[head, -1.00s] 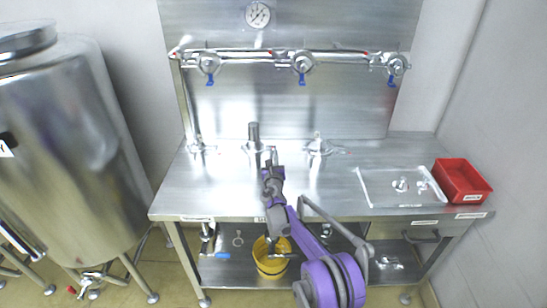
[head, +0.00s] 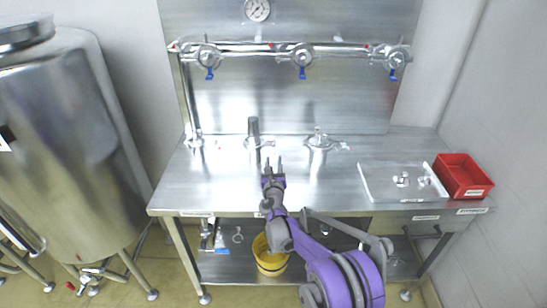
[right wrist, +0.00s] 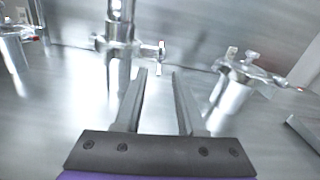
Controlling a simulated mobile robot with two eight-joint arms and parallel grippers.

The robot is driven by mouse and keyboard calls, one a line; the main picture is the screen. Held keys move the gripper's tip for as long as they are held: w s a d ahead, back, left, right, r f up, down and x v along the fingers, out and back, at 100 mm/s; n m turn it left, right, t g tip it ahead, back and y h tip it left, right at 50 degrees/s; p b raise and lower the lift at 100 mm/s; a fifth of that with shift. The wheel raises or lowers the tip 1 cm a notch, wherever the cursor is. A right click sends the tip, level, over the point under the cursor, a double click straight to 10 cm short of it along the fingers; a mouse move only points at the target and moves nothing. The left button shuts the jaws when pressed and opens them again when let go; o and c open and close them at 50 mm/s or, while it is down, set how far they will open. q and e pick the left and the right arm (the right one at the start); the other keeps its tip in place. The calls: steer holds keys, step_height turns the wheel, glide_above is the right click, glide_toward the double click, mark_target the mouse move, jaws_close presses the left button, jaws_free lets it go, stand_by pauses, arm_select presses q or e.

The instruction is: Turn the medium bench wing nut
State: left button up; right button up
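Three clamped pipe fittings stand along the back of the steel bench (head: 215,180). The middle fitting (head: 254,136) has a tall grey stub, and its clamp has a wing nut (head: 271,142) sticking out to the right. In the right wrist view this fitting (right wrist: 119,45) is ahead and left of centre, and its wing nut (right wrist: 160,48) lies just beyond the fingertips. My right gripper (head: 273,161) is open and empty above the bench, apart from the nut. The frames do not label which wing nut is medium. My left gripper is not in view.
A left fitting (head: 195,142) and a wider right fitting (head: 319,143) flank the middle one. Blue-handled valves (head: 302,58) hang above. A yellow bucket (head: 270,262) stands below.

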steer(key=s, duration=0.4)
stand_by(0.3)
